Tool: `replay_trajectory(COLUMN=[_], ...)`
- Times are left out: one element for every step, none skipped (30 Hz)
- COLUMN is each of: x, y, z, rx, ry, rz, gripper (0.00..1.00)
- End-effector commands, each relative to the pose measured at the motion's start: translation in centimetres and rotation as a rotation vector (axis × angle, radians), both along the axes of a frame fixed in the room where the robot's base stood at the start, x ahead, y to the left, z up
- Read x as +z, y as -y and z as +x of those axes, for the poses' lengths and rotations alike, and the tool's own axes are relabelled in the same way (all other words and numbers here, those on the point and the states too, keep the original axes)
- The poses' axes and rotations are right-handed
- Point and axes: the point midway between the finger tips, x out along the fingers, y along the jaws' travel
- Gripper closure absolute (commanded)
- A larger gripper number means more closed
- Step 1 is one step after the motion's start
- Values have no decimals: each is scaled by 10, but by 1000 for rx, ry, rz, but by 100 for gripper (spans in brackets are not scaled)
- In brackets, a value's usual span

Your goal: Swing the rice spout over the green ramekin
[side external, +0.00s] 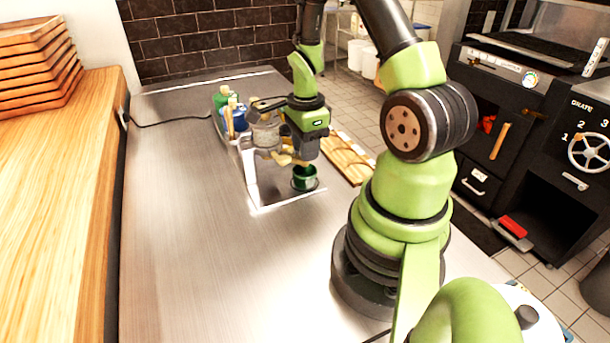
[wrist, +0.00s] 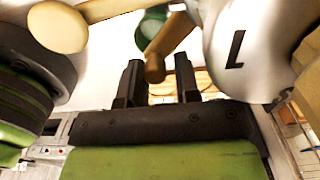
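The green ramekin (side external: 305,179) stands on the steel counter, just right of and below my gripper (side external: 286,160) in the side view. It also shows at the top of the wrist view (wrist: 152,30). The rice dispenser (side external: 265,134) is a pale rounded body beside my gripper, partly hidden by it. In the wrist view, a tan rod (wrist: 168,45) angles down to a rounded end between my fingertips (wrist: 158,80), with gaps on both sides. My gripper looks open. A second tan rod with a round end (wrist: 60,26) lies at upper left. I cannot tell which rod is the spout.
A white body marked L (wrist: 236,50) is close on the right in the wrist view. A caddy of bottles (side external: 232,112) stands behind the dispenser. A wooden rack (side external: 347,157) lies right of my gripper. The counter front (side external: 200,270) is clear.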

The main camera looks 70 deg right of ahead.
Motion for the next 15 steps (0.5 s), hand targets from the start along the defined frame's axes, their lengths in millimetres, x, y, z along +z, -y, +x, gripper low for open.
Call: replay_trajectory(x=[0, 0, 0, 0, 0, 1, 1, 1, 1, 2, 3, 5, 7, 10, 14], y=[1, 1, 1, 1, 1, 1, 1, 1, 1, 1, 2, 2, 2, 2, 2], z=[0, 1, 1, 1, 1, 1, 1, 1, 1, 1, 2, 2, 2, 2, 2], rx=[-1, -1, -1, -1, -1, -1, -1, -1, -2, -2, -1, -1, -1, -1, 0], ry=[1, 2, 2, 3, 3, 4, 4, 4, 5, 5, 6, 7, 7, 7, 8], rz=[-1, -2, -2, -3, -3, -3, -3, -3, -4, -4, -4, -6, -6, -6, -7], gripper=[58, 57, 57, 57, 57, 57, 57, 57, 57, 57, 57, 57, 57, 57, 57])
